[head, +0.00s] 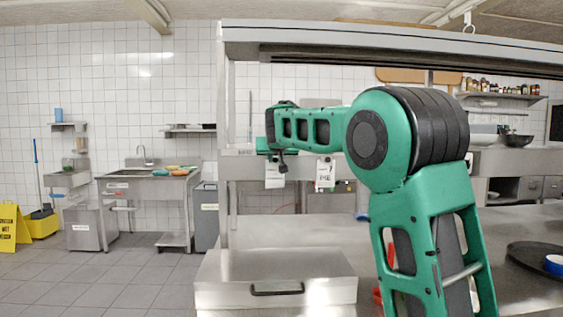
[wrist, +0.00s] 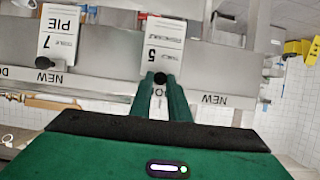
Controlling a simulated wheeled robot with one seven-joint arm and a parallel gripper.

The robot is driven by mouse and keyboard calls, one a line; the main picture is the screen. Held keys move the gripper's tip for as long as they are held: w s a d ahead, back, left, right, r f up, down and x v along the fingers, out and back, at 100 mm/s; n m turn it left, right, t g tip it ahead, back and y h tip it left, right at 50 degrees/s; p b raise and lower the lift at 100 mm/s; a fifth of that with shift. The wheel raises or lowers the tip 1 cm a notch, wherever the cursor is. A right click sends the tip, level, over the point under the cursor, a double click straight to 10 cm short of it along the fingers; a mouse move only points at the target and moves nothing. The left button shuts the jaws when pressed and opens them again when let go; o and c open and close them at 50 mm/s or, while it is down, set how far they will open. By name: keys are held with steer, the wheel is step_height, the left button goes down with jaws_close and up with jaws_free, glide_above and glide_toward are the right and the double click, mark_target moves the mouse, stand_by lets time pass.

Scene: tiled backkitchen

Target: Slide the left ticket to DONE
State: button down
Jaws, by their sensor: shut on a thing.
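The left ticket, a white card marked 5, hangs from the steel rail in the head view (head: 274,178) and also shows in the wrist view (wrist: 163,45). My gripper (wrist: 160,80) is shut on its small black knob, with a green finger on each side. A NEW label (wrist: 214,99) lies to the right of the fingers in the wrist view. The other ticket, PIE 7 (head: 325,174), hangs apart to the right in the head view.
PIE 7 also shows in the wrist view (wrist: 58,32), with its own black knob (wrist: 43,62) and another NEW label (wrist: 62,78) near it. A steel counter (head: 300,235) lies below the rail. A dark pan (head: 530,257) stands at the right.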

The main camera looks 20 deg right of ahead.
steer(key=shift+d, duration=0.35)
steer(key=shift+s+d+r, duration=0.1)
steer(key=c, duration=1.7)
jaws_free()
steer(key=shift+o, duration=0.2)
steer(key=v, duration=1)
steer(key=shift+s, duration=0.3)
